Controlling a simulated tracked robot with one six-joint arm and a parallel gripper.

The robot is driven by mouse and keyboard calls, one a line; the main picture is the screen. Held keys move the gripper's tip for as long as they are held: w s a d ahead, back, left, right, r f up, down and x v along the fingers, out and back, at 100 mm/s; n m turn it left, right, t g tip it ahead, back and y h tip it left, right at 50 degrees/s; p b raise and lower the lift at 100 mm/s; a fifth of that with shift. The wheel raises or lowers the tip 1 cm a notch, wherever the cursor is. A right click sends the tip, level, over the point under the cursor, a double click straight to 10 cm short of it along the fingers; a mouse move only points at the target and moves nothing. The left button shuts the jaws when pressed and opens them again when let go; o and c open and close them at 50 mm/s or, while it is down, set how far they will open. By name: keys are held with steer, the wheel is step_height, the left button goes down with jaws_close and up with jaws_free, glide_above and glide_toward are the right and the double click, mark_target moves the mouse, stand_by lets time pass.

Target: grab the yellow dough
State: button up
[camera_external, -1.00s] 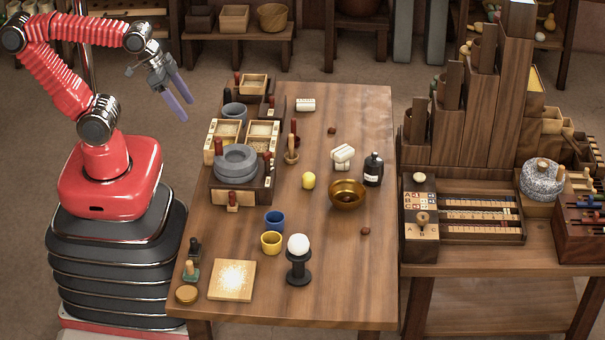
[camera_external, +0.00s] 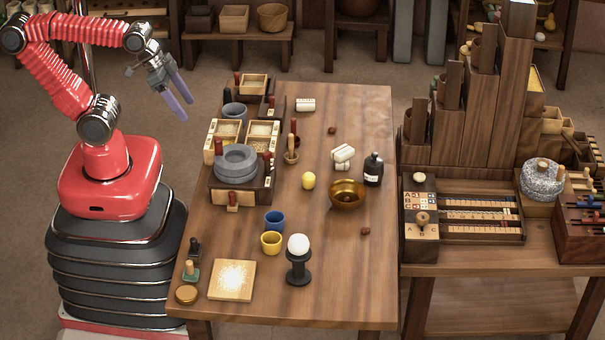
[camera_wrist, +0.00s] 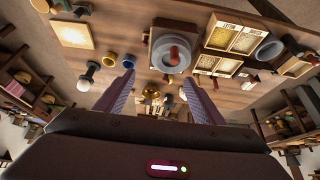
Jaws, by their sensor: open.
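The yellow dough (camera_external: 309,181) is a small round yellow lump on the wooden table (camera_external: 320,290), between the grey stone quern (camera_external: 236,165) and the brass bowl (camera_external: 346,195). My gripper (camera_external: 178,108) hangs in the air left of the table's far-left edge, well away from the dough, with its two purple fingers apart and nothing between them. The wrist view also shows the gripper (camera_wrist: 157,80) open, its fingers spread over a view of the table. I cannot clearly pick out the dough in the wrist view.
Near the dough stand a blue cup (camera_external: 274,222), a yellow cup (camera_external: 271,242), a white ball (camera_external: 298,244) on a black stand, a black bottle (camera_external: 373,170) and white blocks (camera_external: 342,156). The table's front right is mostly clear. A side table with tall wooden bins (camera_external: 492,120) stands at the right.

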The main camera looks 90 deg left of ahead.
steer(key=shift+c, duration=0.2)
steer(key=shift+c, duration=1.1)
steer(key=w+f+m+g+y, duration=0.3)
steer(key=w+f+m, duration=0.15)
steer(key=w, duration=0.55)
steer(key=w+f+m+g+y, duration=0.25)
steer(key=w+m, duration=0.35)
steer(key=w, duration=0.4)
steer(key=w+d+f+m+y, duration=0.2)
steer(key=w+f+m, duration=0.1)
steer(key=f, duration=0.3)
steer(key=w+d+f+m+t+y, duration=0.1)
steer(key=w+d+f+m+y, duration=0.2)
steer(key=w+f, duration=0.3)
steer(key=w+d+f+m+y, duration=0.2)
steer(key=w+f+m+y, duration=0.1)
steer(key=f, duration=0.4)
steer(key=shift+w+d+t, duration=0.35)
steer(key=shift+w, duration=0.35)
steer(key=shift+a, duration=0.1)
